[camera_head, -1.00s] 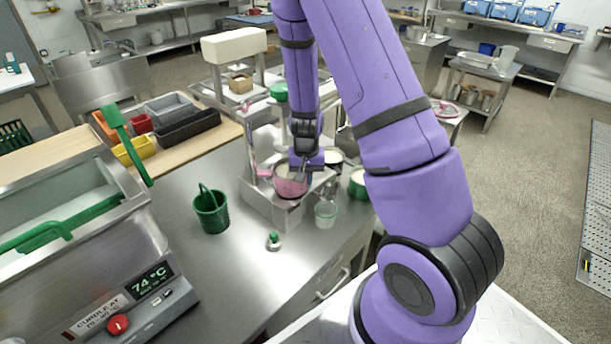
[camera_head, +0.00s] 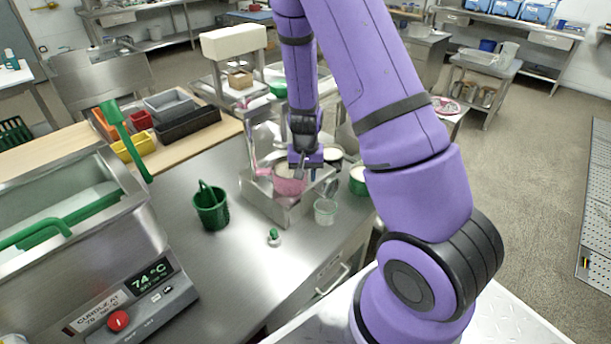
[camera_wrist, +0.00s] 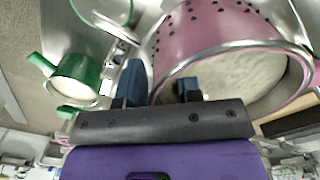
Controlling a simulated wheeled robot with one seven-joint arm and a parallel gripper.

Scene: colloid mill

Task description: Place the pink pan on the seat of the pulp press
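The pink pan (camera_head: 289,184) appears upright on the seat of a steel box-shaped stand (camera_head: 258,198), which I take to be the pulp press. Its contact with the seat is partly hidden. In the wrist view, the pan (camera_wrist: 205,38) has a holed pink wall, a steel rim and a pale interior. My gripper (camera_head: 303,172) is at the pan's rim. In the wrist view, the blue fingers of my gripper (camera_wrist: 160,88) stand apart, one outside the rim and one over the inside, with a gap visible between them.
A green basket (camera_head: 211,208) stands left of the press. A clear cup (camera_head: 325,211) and a small green-topped bottle (camera_head: 274,238) stand in front. Green-sided pots (camera_head: 358,183) crowd the right side.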

